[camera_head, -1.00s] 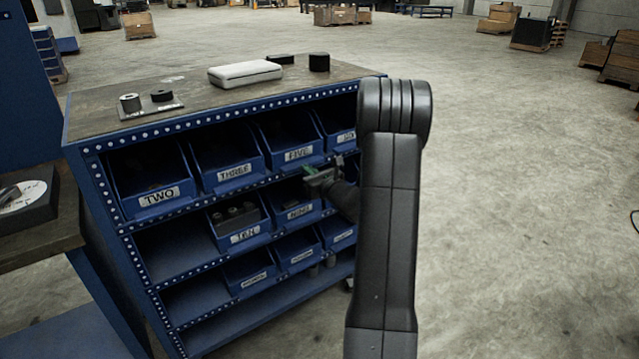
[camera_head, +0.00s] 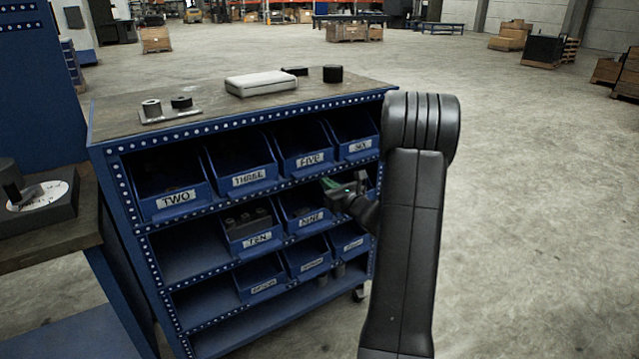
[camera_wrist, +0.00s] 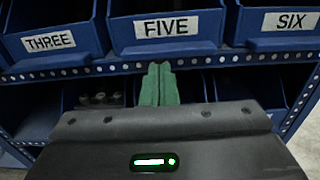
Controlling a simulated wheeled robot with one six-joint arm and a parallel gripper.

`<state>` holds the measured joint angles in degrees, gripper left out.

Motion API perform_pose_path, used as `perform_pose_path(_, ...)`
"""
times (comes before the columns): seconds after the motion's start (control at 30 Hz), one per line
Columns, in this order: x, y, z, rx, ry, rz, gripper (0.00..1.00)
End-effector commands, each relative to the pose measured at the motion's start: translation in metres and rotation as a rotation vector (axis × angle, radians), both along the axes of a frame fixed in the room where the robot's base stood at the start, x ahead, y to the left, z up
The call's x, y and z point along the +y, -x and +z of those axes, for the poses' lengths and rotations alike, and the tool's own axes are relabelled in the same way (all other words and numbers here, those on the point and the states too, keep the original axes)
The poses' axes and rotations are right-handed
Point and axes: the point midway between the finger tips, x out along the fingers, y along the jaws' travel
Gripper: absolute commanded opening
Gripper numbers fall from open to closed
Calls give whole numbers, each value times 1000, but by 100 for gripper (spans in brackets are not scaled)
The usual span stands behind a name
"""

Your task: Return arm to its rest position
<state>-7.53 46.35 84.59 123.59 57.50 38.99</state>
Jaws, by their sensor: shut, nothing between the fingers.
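My gripper (camera_head: 333,185) is in front of the blue shelf rack, beside the bins labelled FIVE and NINE. In the wrist view its green fingers (camera_wrist: 158,86) are together with nothing between them, just below the bin labelled FIVE (camera_wrist: 166,28). My dark arm rises at the right of the head view, bent at the elbow, and hides part of the rack's right side. The gripper looks close to the shelf edge; whether it touches anything cannot be told.
The rack's top (camera_head: 215,103) carries a white case (camera_head: 261,83) and several dark cylinders. Labelled blue bins such as THREE (camera_head: 243,165) and TEN (camera_head: 250,228) fill the shelves. A workbench (camera_head: 50,235) stands at left. Open concrete floor (camera_head: 540,200) lies at right.

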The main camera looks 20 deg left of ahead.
Motion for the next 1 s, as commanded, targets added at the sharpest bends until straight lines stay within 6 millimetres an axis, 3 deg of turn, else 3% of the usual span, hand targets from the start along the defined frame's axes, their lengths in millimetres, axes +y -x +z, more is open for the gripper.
perform_pose_path(0.2, -42, 31, 0, 1, 0, -4, 0)
perform_pose_path(0.4, -62, 48, 0, 1, 2, -2, 0)
perform_pose_path(0.8, -68, 54, -1, 2, 1, 1, 0)
perform_pose_path(1.0, -62, 49, -1, 1, 2, 2, 0)
